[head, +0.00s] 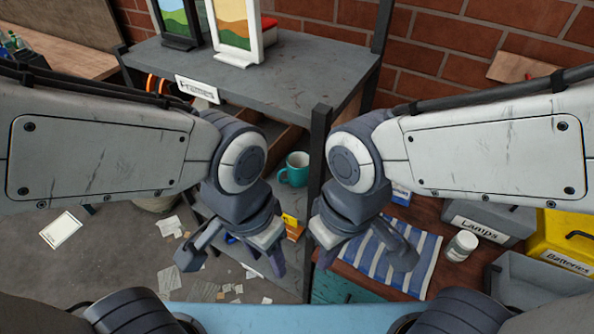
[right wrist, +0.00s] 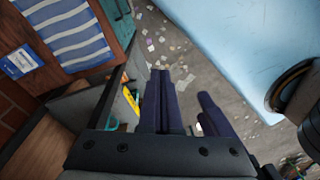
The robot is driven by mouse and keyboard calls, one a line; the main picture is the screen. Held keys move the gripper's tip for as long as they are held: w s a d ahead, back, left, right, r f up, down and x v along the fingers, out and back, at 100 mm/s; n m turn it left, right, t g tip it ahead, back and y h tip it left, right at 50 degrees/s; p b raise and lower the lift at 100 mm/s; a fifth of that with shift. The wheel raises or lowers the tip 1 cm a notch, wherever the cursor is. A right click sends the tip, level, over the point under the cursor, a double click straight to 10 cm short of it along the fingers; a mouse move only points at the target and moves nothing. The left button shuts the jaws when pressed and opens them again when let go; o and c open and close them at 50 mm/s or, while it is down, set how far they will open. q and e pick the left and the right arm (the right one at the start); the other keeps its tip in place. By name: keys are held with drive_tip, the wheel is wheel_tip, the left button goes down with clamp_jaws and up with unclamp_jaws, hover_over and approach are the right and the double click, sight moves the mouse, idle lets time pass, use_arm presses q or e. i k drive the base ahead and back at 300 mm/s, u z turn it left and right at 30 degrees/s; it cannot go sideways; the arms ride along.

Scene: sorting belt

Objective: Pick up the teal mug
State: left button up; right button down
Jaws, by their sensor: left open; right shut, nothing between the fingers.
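The teal mug (head: 293,170) stands upright on a lower shelf of the grey shelving unit, between my two arms in the head view. Its handle points left. My left gripper (head: 230,262) is open and empty, in front of the shelving and lower in the picture than the mug. My right gripper (head: 362,262) is shut and empty, in front of the striped cloth and lower right of the mug. Its fingers also show in the right wrist view (right wrist: 188,112). Neither gripper touches the mug. A small teal patch shows in the right wrist view; I cannot tell what it is.
A dark shelf post (head: 318,150) stands just right of the mug. The shelf top (head: 290,70) holds picture frames. At right, a wooden surface bears a striped cloth (head: 425,262), a white jar (head: 461,246), a Lamps bin (head: 488,225) and a Batteries bin (head: 560,240). Paper scraps litter the floor.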

sight(297, 162)
drive_tip(key=u, duration=1.65)
drive_tip(key=i, duration=1.35)
drive_tip(key=z, duration=2.65)
